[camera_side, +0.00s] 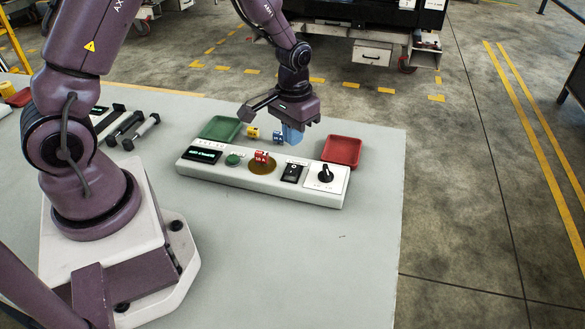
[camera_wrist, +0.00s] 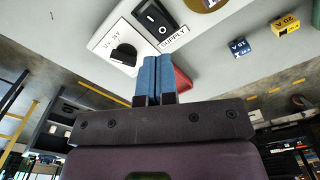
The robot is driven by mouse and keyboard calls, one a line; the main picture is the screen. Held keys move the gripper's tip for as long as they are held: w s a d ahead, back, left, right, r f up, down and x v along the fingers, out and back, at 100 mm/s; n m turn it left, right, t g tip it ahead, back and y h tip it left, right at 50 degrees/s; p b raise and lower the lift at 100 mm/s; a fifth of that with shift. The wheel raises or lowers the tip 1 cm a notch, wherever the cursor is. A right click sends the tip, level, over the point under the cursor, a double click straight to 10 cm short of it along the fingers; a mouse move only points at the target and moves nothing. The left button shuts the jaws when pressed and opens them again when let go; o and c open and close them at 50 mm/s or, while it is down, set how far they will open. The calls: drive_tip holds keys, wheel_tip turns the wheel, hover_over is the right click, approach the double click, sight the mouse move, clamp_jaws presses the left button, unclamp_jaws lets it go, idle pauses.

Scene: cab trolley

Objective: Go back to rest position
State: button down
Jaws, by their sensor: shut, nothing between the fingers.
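My gripper (camera_side: 292,135) is shut and empty, with its blue fingertips pointing down just behind the control panel (camera_side: 240,181). In the wrist view the two blue fingers (camera_wrist: 153,80) are pressed together, near the panel's black supply rocker switch (camera_wrist: 152,16) and black rotary knob (camera_wrist: 123,54). In the side view the rocker switch (camera_side: 291,173) and the knob (camera_side: 326,174) sit on the panel's right half.
A green tray (camera_side: 220,128) and a red tray (camera_side: 342,151) lie behind the panel. A yellow block (camera_side: 253,133) and a blue block (camera_side: 278,137) stand between them, close to my gripper. Dark-handled tools (camera_side: 125,126) lie at the left. The table front is clear.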

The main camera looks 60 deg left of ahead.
idle(0.3)
drive_tip(key=s+d+r+m+t, duration=0.1)
drive_tip(key=s+d+r+t, duration=0.1)
drive_tip(key=s+r, duration=0.6)
drive_tip(key=s+d+r+m+t, duration=0.2)
drive_tip(key=s+r, duration=0.7)
drive_tip(key=r, duration=0.6)
drive_tip(key=shift+d+r+t, duration=0.2)
drive_tip(key=shift+d+t, duration=0.6)
drive_tip(key=shift+d, duration=0.2)
